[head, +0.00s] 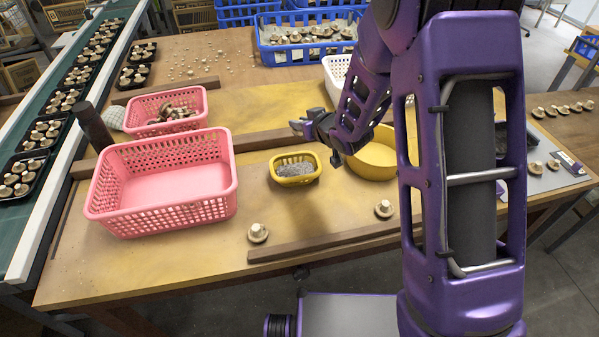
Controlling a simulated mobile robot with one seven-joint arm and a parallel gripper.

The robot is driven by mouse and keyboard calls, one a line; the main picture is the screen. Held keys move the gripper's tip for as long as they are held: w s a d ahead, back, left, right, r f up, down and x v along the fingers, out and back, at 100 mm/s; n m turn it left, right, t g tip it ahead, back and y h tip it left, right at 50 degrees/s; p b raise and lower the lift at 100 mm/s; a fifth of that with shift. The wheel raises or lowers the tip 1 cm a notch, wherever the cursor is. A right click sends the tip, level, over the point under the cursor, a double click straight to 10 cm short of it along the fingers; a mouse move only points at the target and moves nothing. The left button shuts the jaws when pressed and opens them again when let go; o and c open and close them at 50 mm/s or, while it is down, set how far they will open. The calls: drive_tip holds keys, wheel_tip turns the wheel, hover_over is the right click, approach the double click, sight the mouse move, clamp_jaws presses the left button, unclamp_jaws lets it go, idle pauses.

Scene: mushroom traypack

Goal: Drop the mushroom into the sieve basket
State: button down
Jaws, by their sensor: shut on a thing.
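My gripper (318,130) hangs over the middle of the table, above and slightly right of the small yellow basket (306,179). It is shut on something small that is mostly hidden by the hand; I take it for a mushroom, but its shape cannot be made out. The small yellow basket has slotted sides and a grey, mesh-like inside; it is the likeliest sieve basket. Two loose mushrooms stand on the front of the table, one left of centre (257,233) and one further right (384,209).
A large empty pink basket (160,217) stands left, with a smaller pink basket (206,100) of mushrooms behind it. A yellow bowl (372,166) is right of my gripper. Wooden strips (320,243) cross the table. A blue crate (270,56) of mushrooms stands behind.

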wheel_tip(320, 180, down, 6)
drive_tip(key=b, duration=0.3)
drive_tip(key=shift+r+b, duration=0.15)
drive_tip(key=shift+b, duration=0.15)
drive_tip(key=c, duration=0.6)
unclamp_jaws()
drive_tip(key=shift+c, duration=0.2)
drive_tip(key=shift+r, duration=0.1)
drive_tip(key=v, duration=1.7)
drive_tip(key=shift+s, duration=0.2)
drive_tip(key=shift+d, duration=0.1)
